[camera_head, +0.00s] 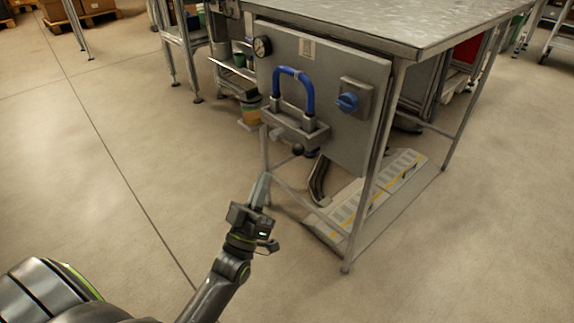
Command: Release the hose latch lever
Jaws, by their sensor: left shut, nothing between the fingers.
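A blue hose loop (308,92) stands on a grey block (292,128) fixed to the grey panel (325,75) on the table's side. A short lever with a dark round knob (298,149) sticks out below the block. My left gripper (264,180) is just below and left of the knob in the picture, with its fingers pointing up. It is shut and empty. A gap of floor shows between the fingertips and the knob. My right gripper is not in view.
A blue rotary switch (347,101) and a round gauge (262,46) are on the panel. The metal table (400,22) has slim legs, one at the front right (360,220). A pale striped platform (370,195) lies beneath. Floor on the left is clear.

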